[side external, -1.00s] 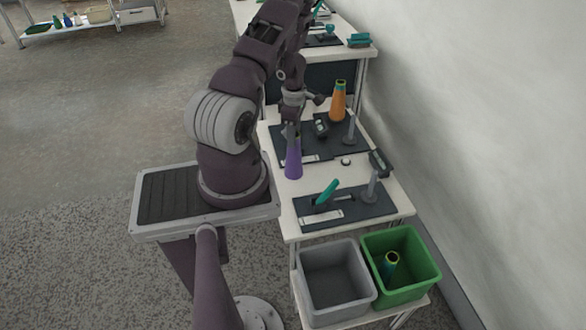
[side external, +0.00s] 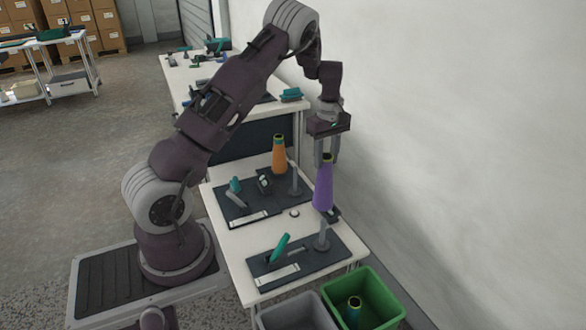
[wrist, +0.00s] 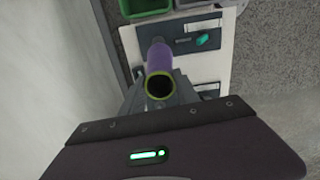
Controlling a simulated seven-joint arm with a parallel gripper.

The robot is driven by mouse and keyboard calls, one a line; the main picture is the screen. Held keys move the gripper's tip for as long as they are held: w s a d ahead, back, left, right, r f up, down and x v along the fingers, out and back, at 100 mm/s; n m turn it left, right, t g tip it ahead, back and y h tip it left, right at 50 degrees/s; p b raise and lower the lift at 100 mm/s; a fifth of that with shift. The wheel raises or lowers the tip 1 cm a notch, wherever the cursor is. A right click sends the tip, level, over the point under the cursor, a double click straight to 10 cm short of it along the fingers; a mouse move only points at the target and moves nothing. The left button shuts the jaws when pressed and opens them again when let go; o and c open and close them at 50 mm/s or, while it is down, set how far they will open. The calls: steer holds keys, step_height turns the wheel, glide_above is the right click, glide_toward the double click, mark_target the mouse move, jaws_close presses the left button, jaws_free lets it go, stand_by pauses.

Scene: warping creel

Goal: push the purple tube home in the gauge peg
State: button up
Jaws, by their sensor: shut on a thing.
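The purple tube (side external: 323,188) is a tapered cone with a yellow-green rim at its narrow top. My gripper (side external: 326,158) is shut on its top end and holds it nearly upright. A grey peg on a round base (side external: 322,238) stands on the front dark plate, just below the tube in the side view. I cannot tell whether the tube's lower end is over the peg or in front of it.
An orange tube (side external: 279,155) stands on the rear dark plate (side external: 262,208), near another grey peg (side external: 294,178). A teal handle (side external: 280,247) rises from the front plate. A green bin (side external: 375,305) holding a tube and a grey bin (side external: 295,318) stand at the front. A wall runs along the right.

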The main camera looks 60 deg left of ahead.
mark_target(328, 174)
steer(key=shift+w+d+r, duration=0.2)
steer(key=shift+d+r, duration=0.1)
steer(key=shift+d, duration=0.1)
steer(key=shift+f+m, duration=0.1)
steer(key=shift+m, duration=0.2)
steer(key=shift+f, duration=2.25)
steer(key=shift+f, duration=0.3)
steer(key=shift+f, duration=0.6)
